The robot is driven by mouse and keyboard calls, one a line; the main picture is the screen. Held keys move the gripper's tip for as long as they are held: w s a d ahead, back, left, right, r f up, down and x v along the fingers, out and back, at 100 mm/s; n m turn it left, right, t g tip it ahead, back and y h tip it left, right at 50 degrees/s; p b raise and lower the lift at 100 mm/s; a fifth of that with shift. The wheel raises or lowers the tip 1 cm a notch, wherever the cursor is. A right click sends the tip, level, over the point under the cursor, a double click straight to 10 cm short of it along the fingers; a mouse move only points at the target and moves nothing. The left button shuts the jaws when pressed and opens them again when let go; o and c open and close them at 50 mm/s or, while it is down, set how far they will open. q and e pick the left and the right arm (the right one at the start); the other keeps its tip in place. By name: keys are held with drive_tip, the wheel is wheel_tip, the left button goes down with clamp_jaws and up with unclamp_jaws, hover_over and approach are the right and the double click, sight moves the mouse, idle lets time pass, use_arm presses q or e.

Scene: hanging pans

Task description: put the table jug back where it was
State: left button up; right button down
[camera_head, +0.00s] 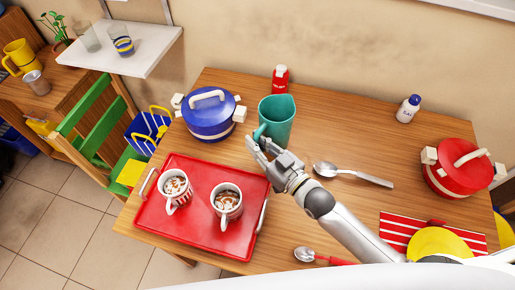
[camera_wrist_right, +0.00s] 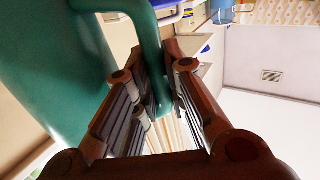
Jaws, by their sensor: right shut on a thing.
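The teal jug (camera_head: 276,115) is near the back middle of the wooden table, between the blue pot and the spoon. It looks upright, and I cannot tell whether its base touches the table. My right gripper (camera_head: 260,143) is at the jug's near left side, shut on its handle. In the right wrist view the jug's body (camera_wrist_right: 45,65) fills the left side, and its handle (camera_wrist_right: 152,62) runs down between the fingers of the right gripper (camera_wrist_right: 160,100). My left gripper is not in view.
A red tray (camera_head: 180,233) with two mugs lies front left. Bare table (camera_head: 345,110) lies right of the jug.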

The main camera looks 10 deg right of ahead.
drive_tip(key=shift+w+d+f, duration=0.1)
drive_tip(key=shift+w+f, duration=0.1)
drive_tip(key=shift+f, duration=1.55)
drive_tip(key=shift+f, duration=0.15)
drive_tip(key=c, duration=1.5)
unclamp_jaws()
